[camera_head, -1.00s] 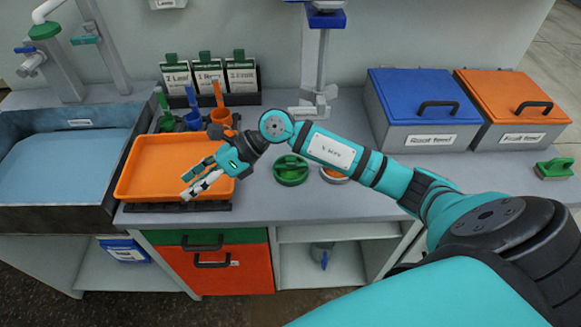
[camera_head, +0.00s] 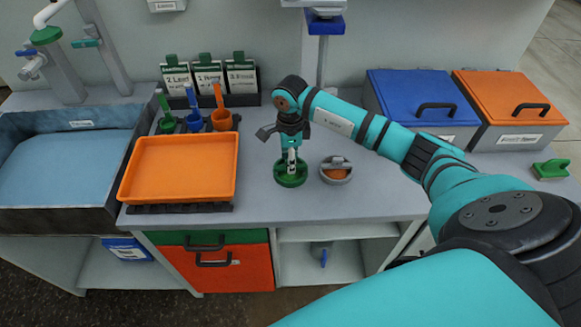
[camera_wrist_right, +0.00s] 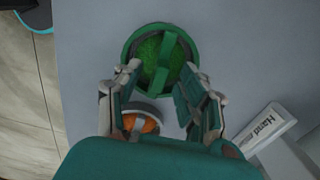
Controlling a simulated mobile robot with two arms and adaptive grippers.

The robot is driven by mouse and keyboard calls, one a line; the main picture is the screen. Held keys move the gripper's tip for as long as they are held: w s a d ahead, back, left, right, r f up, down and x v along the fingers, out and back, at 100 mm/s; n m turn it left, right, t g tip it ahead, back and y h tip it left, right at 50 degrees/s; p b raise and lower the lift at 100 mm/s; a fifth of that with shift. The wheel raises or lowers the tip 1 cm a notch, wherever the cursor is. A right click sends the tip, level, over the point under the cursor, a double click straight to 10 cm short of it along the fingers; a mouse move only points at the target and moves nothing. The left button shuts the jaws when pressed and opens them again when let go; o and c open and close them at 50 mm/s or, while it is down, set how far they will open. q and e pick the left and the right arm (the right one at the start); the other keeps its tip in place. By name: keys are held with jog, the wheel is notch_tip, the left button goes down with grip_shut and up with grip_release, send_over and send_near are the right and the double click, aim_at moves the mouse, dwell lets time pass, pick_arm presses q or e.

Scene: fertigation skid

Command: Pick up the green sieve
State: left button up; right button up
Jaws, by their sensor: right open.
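The green sieve (camera_head: 290,176) is a round green dish with a bar handle across its top. It stands on the grey counter, right of the orange tray. My right gripper (camera_head: 292,158) points down over it in the head view and hides part of it. In the right wrist view the sieve (camera_wrist_right: 160,58) lies just ahead of the open fingers of my right gripper (camera_wrist_right: 158,85), with its handle between their lines. The fingers are open and hold nothing. I cannot tell whether they touch the handle. My left gripper is not in view.
A grey sieve with orange contents (camera_head: 336,170) stands close to the right of the green one. The orange tray (camera_head: 180,168) is to the left. Scoops in a rack (camera_head: 222,120) stand behind the tray. Blue (camera_head: 420,90) and orange (camera_head: 515,95) lidded bins are at the back right.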

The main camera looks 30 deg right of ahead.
jog(key=shift+f, duration=0.65)
grip_shut()
jog(key=shift+r, duration=0.15)
